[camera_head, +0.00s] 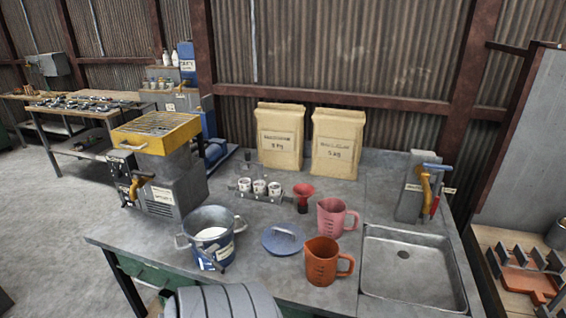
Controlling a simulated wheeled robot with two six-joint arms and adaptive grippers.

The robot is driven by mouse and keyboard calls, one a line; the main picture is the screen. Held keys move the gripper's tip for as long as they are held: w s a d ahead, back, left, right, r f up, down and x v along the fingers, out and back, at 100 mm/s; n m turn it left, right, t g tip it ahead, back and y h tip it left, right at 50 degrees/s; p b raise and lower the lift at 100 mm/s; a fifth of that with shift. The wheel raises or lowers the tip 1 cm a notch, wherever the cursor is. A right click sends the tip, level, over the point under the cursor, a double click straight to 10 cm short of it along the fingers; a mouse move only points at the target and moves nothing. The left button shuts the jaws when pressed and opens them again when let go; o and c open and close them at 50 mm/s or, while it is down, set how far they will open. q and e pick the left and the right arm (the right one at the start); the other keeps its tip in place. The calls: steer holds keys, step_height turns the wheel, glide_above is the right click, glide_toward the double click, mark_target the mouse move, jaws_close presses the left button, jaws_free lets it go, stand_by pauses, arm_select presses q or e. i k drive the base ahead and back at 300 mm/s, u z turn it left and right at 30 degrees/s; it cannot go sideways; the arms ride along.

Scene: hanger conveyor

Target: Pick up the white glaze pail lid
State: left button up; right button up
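A round blue-grey lid (283,238) with a small handle on top lies flat on the grey workbench. Just left of it stands an open grey-blue metal pail (209,250) with white glaze inside, side handles and a label on its front. The lid and the pail are apart. Neither of my grippers is in view.
An orange jug (322,262) and a pink jug (331,218) stand close to the lid's right. A red funnel (303,195) and small white cups (260,187) are behind it. A sink (413,252) lies right. Two paper bags (281,136) stand at the back.

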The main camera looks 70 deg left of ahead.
mark_target(281, 239)
steer(key=u, duration=0.7)
steer(key=i, duration=0.75)
steer(key=u, duration=0.85)
